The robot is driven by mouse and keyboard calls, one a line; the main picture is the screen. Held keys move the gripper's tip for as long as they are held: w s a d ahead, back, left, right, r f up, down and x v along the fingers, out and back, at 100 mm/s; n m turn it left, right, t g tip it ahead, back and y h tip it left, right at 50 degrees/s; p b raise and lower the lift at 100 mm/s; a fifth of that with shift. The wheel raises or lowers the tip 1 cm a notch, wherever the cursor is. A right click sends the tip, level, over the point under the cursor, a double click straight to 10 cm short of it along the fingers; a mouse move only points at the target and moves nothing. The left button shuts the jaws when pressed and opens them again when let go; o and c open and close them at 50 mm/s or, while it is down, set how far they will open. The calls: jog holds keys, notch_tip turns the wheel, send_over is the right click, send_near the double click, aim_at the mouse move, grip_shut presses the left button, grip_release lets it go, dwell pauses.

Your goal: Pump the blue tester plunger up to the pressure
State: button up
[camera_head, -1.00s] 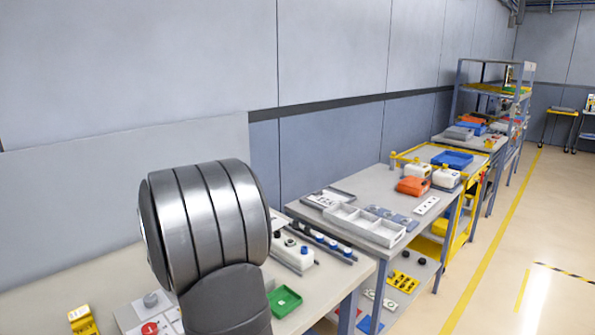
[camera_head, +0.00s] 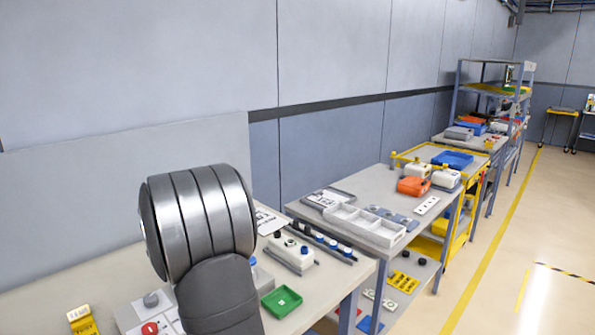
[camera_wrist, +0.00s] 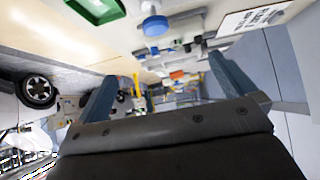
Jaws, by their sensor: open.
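A blue round plunger cap (camera_wrist: 155,26) on a pale body shows at the top of the wrist view. In the head view, a blue cap (camera_head: 252,262) on a white body shows just right of my arm, partly hidden by it; it looks like the same one. My gripper (camera_wrist: 160,68) is open, its two blue-grey fingers wide apart with nothing between them. The cap lies beyond the fingertips, apart from them. My gripper is hidden behind my arm in the head view. I see no readable pressure gauge.
A green tray (camera_head: 281,302) and a white box with knobs (camera_head: 290,255) stand right of my arm. A grey panel with a red button (camera_head: 150,328) and a yellow block (camera_head: 82,320) are at the left. A printed sheet (camera_wrist: 250,20) shows at the upper right.

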jog(key=shift+c, duration=0.9)
jog(key=r, duration=0.1)
jog(key=s+a+r, duration=0.1)
jog(key=r, duration=0.2)
jog(key=shift+s+a+r, duration=0.35)
jog(key=shift+s+r, duration=0.05)
jog(key=c, duration=1.1)
jog(key=shift+s+r, duration=0.1)
jog(key=shift+r, duration=0.1)
jog(key=c, duration=0.3)
grip_shut()
jog(key=x, duration=0.9)
jog(key=shift+d+f, duration=0.15)
jog(key=shift+f, duration=0.2)
jog(key=f, duration=0.3)
jog(key=shift+w+f, duration=0.2)
jog(key=shift+w, duration=0.1)
jog(key=shift+f, duration=0.4)
